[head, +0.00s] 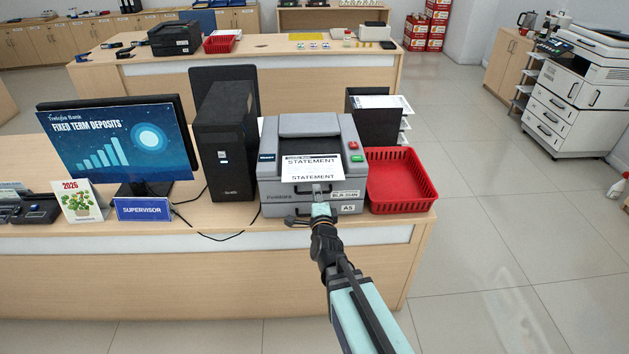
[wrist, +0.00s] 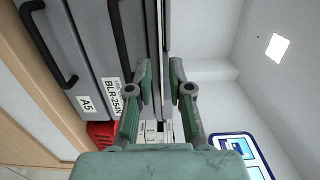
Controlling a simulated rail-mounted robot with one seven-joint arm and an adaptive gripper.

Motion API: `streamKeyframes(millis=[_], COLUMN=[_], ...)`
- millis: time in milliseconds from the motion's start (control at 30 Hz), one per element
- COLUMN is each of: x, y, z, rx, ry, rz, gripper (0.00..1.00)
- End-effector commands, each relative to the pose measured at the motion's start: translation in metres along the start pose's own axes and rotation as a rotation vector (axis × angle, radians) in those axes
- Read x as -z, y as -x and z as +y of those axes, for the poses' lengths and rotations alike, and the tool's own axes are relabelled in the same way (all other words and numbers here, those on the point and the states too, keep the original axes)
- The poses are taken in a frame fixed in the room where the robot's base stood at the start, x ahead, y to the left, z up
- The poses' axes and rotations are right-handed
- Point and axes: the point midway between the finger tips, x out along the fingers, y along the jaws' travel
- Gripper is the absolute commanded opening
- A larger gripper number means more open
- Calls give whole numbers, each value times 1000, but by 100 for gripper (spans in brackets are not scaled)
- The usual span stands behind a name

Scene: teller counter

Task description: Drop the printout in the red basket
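The printout (head: 313,167), a white sheet headed STATEMENT, lies at the front of the grey printer (head: 280,189) and sticks out over its front edge. My gripper (head: 319,192) is right at the sheet's near edge. In the wrist view my gripper (wrist: 161,68) has its two fingers apart, with a thin edge-on line between them; I cannot tell whether that is the sheet or printer edge. The red basket (head: 426,190) stands right beside the printer on the counter and looks empty. A bit of it shows in the wrist view (wrist: 100,133).
A black computer tower (head: 226,150) stands left of the printer, with a monitor (head: 118,143) and a SUPERVISOR sign (head: 144,209) farther left. A dark paper holder (head: 374,125) stands behind the basket. The counter's right edge is just past the basket.

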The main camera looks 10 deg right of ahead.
Motion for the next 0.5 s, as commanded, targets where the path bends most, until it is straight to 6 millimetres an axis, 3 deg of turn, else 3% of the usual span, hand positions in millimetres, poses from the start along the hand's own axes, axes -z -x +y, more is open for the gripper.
streamKeyframes(millis=[200, 500], x=[0, 0], y=[-34, -62], z=[-3, 2], rx=[-1, 0], ry=[1, 0], rz=[1, 1], gripper=[20, 20])
